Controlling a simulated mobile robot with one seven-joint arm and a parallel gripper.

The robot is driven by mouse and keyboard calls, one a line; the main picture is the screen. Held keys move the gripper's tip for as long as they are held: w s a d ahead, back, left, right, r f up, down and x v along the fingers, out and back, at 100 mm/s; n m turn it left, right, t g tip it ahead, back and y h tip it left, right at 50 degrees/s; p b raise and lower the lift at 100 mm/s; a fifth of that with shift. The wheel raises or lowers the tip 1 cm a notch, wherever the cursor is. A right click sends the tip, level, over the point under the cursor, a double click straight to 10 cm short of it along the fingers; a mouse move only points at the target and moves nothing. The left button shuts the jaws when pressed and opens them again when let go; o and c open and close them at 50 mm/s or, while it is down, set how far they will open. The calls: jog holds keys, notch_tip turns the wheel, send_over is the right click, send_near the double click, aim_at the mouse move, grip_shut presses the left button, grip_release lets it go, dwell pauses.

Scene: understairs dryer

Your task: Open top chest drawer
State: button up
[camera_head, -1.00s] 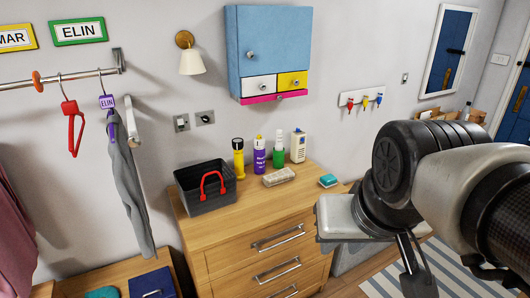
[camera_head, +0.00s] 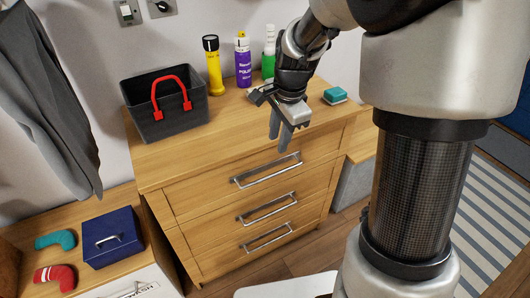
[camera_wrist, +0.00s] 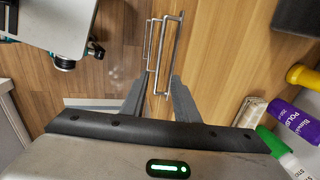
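The wooden chest (camera_head: 190,158) has several drawers, each with a metal bar handle. The top drawer (camera_head: 215,187) looks shut, with its handle (camera_head: 265,172) across its front. My gripper (camera_head: 280,142) is open and empty, pointing down near the chest's front top edge, above the top handle. In the wrist view my gripper (camera_wrist: 160,76) has its two fingers spread. A bar handle (camera_wrist: 175,45) appears between and beyond the fingertips there, seemingly the top one. I cannot tell how far it is from them; no contact shows.
On the chest top stand a black basket (camera_head: 170,130), a yellow flashlight (camera_head: 213,70), a purple bottle (camera_head: 243,65), a green bottle (camera_head: 268,60) and a teal sponge (camera_head: 335,95). A low bench with a blue box (camera_head: 112,240) is at left. Floor in front is clear.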

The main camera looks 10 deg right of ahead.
notch_tip(320, 180, down, 16)
jog(key=w+a+b, duration=0.1)
jog(key=w+b, duration=0.2)
jog(key=b, duration=0.1)
jog(key=shift+r, duration=0.1)
grip_shut()
